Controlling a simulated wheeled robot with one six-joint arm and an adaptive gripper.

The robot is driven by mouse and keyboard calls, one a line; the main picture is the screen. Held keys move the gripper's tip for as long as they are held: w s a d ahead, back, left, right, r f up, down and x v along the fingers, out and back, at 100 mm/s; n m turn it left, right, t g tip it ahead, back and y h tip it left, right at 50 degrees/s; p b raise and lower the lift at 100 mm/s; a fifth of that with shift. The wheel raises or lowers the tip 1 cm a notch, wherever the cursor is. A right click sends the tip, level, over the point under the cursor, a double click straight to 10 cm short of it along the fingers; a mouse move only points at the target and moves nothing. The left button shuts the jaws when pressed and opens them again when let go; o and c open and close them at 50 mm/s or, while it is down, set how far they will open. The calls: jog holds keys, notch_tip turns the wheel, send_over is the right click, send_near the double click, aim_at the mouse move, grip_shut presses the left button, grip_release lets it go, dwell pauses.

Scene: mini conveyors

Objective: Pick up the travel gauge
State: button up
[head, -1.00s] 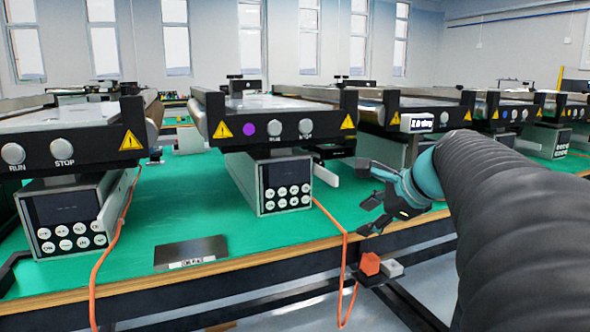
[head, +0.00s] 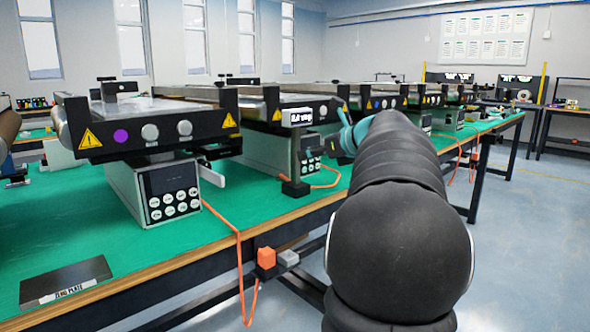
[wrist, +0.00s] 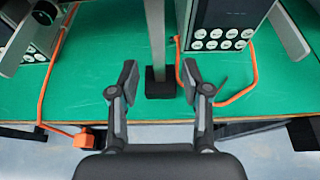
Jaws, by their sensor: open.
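The travel gauge appears to be the thin upright post with a small display head (head: 297,117) and a square black foot (head: 295,188), standing on the green bench in the head view. In the wrist view its grey post (wrist: 155,35) rises from the black foot (wrist: 160,83). My gripper (wrist: 159,78) is open, with one finger on each side of the post's line in that view. I cannot tell how far the fingers are from the post. In the head view my gripper (head: 345,128) is just right of the gauge, partly hidden by my arm.
A mini conveyor (head: 150,130) with a keypad box (head: 168,190) stands left of the gauge; more conveyors line the bench behind. Orange cables (head: 238,265) run over the bench edge. A zero plate (head: 65,275) lies front left. Open floor (head: 530,240) is at right.

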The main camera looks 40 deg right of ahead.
send_over(296, 184)
jog(key=shift+w+d+f, duration=0.2)
jog(key=shift+w+f, duration=0.05)
jog(key=shift+f, duration=0.35)
jog(key=shift+w+d+f, duration=0.15)
jog(key=shift+w+f, duration=0.05)
jog(key=shift+f, duration=0.4)
grip_shut()
jog(key=shift+r, duration=0.15)
